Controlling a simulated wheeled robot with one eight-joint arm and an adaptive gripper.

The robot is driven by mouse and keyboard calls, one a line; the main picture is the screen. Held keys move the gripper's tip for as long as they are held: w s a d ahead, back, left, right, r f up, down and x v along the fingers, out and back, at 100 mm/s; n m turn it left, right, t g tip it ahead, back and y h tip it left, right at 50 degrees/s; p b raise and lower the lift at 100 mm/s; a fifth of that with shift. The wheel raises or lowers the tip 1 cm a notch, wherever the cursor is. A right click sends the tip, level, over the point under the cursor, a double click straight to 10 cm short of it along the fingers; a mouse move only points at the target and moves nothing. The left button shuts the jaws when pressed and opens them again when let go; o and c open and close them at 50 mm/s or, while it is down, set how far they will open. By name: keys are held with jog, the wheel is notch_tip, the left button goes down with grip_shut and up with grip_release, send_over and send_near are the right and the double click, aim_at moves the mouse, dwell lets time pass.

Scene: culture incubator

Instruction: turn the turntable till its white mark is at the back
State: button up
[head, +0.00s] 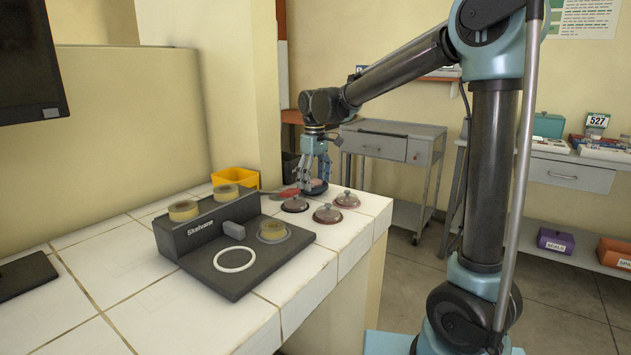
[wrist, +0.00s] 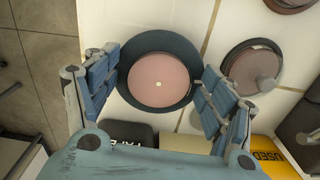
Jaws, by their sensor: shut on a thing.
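The turntable is a dark round disc (wrist: 128,84) with a pinkish round top in the wrist view. In the head view the turntable (head: 316,191) sits at the far end of the white tiled counter, partly hidden by my gripper. My gripper (head: 318,178) points down over it. In the wrist view its blue jointed fingers (wrist: 158,88) are at the left and right of the disc, closed on it.
Several knobbed round lids (head: 327,213) lie just in front of the turntable. A dark grey device (head: 235,240) with tan rings fills the nearer counter. The counter's right edge is close.

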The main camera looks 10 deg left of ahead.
jog(key=shift+a+m, duration=0.15)
jog(key=shift+m, duration=2.25)
jog(key=shift+s+a+m, duration=0.1)
jog(key=shift+m, duration=2.3)
jog(key=shift+a+m, duration=0.15)
jog(key=shift+m, duration=4.85)
jog(key=o, duration=0.9)
jog(key=shift+f, duration=0.1)
jog(key=shift+o, duration=1.3)
jog(key=shift+w+f, duration=0.3)
jog(key=shift+w, duration=0.25)
jog(key=shift+s+a+r, duration=0.15)
jog(key=shift+s+r, duration=0.15)
jog(key=shift+s, duration=0.15)
